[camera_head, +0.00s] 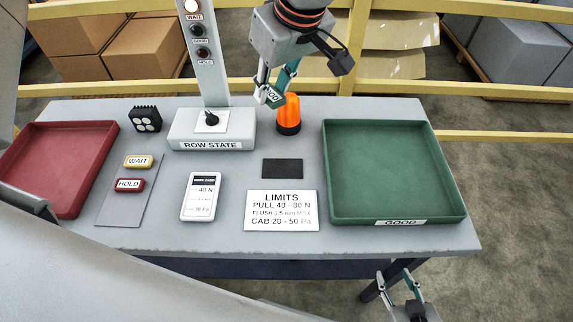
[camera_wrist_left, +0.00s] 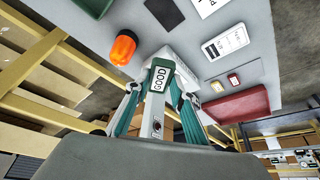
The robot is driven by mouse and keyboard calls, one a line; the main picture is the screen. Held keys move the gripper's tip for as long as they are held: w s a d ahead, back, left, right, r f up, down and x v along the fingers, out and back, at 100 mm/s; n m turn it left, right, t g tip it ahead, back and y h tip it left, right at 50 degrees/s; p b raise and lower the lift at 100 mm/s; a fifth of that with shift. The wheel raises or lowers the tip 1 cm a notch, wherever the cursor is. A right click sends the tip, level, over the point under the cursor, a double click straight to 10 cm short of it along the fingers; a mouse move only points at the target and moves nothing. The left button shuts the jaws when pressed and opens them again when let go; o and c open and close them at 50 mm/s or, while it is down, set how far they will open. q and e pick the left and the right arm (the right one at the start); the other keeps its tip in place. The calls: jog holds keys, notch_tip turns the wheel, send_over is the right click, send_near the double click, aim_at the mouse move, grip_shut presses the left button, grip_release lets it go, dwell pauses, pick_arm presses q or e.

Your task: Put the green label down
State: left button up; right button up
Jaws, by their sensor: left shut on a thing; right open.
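The green label (camera_head: 272,95), marked GOOD, is between the fingertips of my left gripper (camera_head: 268,90). The gripper is shut on it above the back of the table, between the ROW STATE box and the orange beacon. On the grey strip (camera_head: 117,205) lie a yellow WAIT label (camera_head: 138,161) and a red HOLD label (camera_head: 130,185). My right gripper (camera_head: 394,275) is open and empty, beyond the table's front edge.
The ROW STATE box (camera_head: 238,129) with its lamp post (camera_head: 206,75) and the orange beacon (camera_head: 288,116) stand close to my left gripper. A dark pad (camera_head: 282,168), LIMITS card (camera_head: 282,225) and white device (camera_head: 203,180) lie centrally. A red tray (camera_head: 107,150) and green tray (camera_head: 445,180) flank them.

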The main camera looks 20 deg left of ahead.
aim_at(281, 167)
pick_arm(q)
jog(key=shift+s+d+f+n+g, duration=0.1)
jog(key=shift+s+d+n+g, duration=0.1)
jog(key=shift+d+n, duration=0.3)
jog(key=shift+s+d+f+n+g, duration=0.1)
jog(key=shift+s+d+n, duration=0.1)
jog(key=shift+d, duration=0.45)
notch_tip(281, 167, down, 20)
jog(key=shift+d, duration=0.1)
jog(key=shift+f, duration=0.1)
jog(key=o, duration=0.8)
jog(key=shift+o, duration=0.2)
jog(key=shift+d+r, duration=0.1)
jog(key=shift+r, duration=0.25)
jog(key=v, duration=1.1)
jog(key=shift+d+r, duration=0.15)
jog(key=shift+r, duration=0.1)
